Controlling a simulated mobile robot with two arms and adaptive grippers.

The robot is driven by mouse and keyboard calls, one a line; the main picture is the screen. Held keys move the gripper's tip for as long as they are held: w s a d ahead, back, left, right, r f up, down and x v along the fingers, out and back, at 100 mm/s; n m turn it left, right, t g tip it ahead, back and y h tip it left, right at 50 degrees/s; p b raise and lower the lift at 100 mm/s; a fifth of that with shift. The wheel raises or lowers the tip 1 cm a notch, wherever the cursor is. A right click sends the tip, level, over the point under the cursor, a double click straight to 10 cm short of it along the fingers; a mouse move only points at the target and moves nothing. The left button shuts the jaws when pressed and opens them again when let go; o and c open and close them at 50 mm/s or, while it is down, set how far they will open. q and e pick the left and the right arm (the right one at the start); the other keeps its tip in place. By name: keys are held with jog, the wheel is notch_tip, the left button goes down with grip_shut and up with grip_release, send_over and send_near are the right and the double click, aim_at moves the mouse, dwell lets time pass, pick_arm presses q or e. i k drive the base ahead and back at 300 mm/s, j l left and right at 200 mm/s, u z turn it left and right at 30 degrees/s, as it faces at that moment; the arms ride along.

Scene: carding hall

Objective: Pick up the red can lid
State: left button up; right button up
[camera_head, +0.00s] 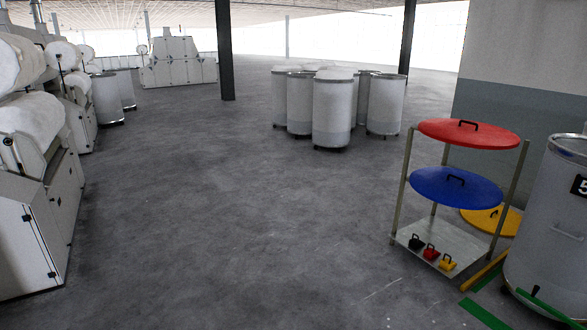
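The red can lid (440,131) is a flat round disc with a dark handle on top. It lies at the top of a metal rack (401,190) on the right side of the head view. A blue lid (440,190) with a dark handle lies on the level below it. A yellow lid (510,222) is low down behind the rack's right side, partly hidden by a post. Neither of my grippers shows in this view.
The rack's bottom shelf (412,257) bears small black, red and yellow items. A large grey can (545,220) stands right of the rack, with green and yellow floor strips before it. White machines (25,240) line the left. Several cans (331,110) stand farther back. The middle floor is clear.

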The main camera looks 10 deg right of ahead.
aim_at(470, 134)
jog(key=i+l+z, duration=0.25)
jog(key=i+z, duration=0.2)
jog(key=i+l+z, duration=0.1)
jog(key=i+z, duration=0.35)
jog(key=i+j+z, duration=0.1)
jog(key=i+z, duration=0.35)
jog(key=i+j+z, duration=0.3)
jog(key=i+z, duration=0.15)
jog(key=i+l+z, duration=0.1)
jog(key=i+z, duration=0.3)
jog(key=i, duration=1.45)
